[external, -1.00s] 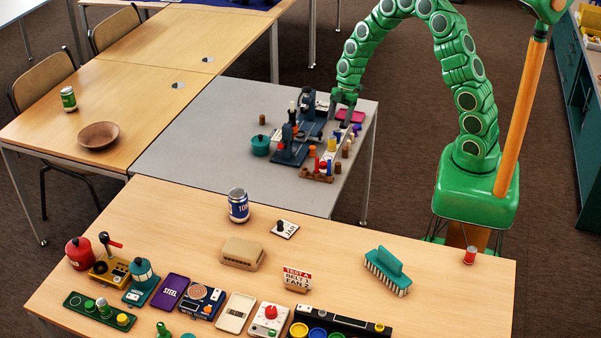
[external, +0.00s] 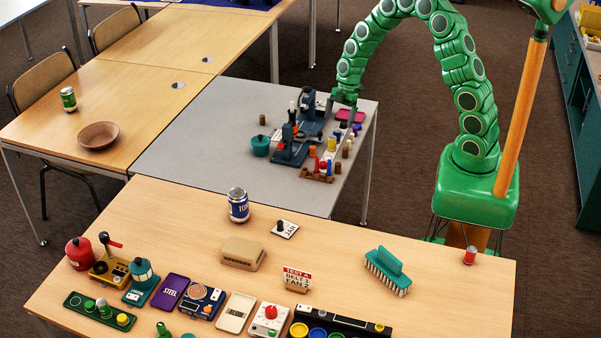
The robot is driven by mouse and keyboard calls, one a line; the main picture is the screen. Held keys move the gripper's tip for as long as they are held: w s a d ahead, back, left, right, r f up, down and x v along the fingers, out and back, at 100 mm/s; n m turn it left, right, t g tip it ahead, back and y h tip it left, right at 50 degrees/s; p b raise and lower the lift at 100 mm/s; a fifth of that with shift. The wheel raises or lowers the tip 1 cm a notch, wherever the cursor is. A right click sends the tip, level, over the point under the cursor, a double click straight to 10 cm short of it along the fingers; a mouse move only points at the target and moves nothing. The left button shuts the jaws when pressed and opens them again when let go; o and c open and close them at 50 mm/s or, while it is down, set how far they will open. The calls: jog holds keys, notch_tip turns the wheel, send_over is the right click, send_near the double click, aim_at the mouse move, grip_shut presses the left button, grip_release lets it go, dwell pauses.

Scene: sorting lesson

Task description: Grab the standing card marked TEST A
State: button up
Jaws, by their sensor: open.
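The standing card marked TEST A (external: 297,279) is white with a red top band and stands upright on the near wooden table, right of centre. Its lower lines read BELT and FAN. My gripper (external: 340,116) is far from it, over the grey table behind, pointing down beside the dark blue devices (external: 291,150). The gripper is open, with nothing seen between its fingers. Its fingertips are small and partly lost among the objects there.
Around the card are a tan box (external: 242,253), a white dial box (external: 268,319), a black tray (external: 340,324) and a teal brush (external: 388,270). The table between card and brush is clear.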

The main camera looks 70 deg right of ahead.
jog(key=shift+a, duration=0.1)
jog(key=w+a+m+y, duration=0.2)
jog(key=a+m, duration=0.1)
jog(key=a, duration=0.7)
jog(key=w+a+m+y, duration=0.1)
jog(key=w+a+m, duration=0.2)
jog(key=a, duration=0.7)
jog(key=m+g+y, duration=0.1)
jog(key=m+y, duration=0.6)
jog(key=m, duration=1.9)
send_near(298, 272)
jog(key=a+f, duration=0.2)
jog(key=a, duration=0.1)
jog(key=shift+w, duration=0.35)
jog(key=shift+s+a+f+m, duration=0.1)
jog(key=shift+s+a+m, duration=0.05)
jog(key=shift+a+m, duration=0.2)
jog(key=shift+x, duration=3.8)
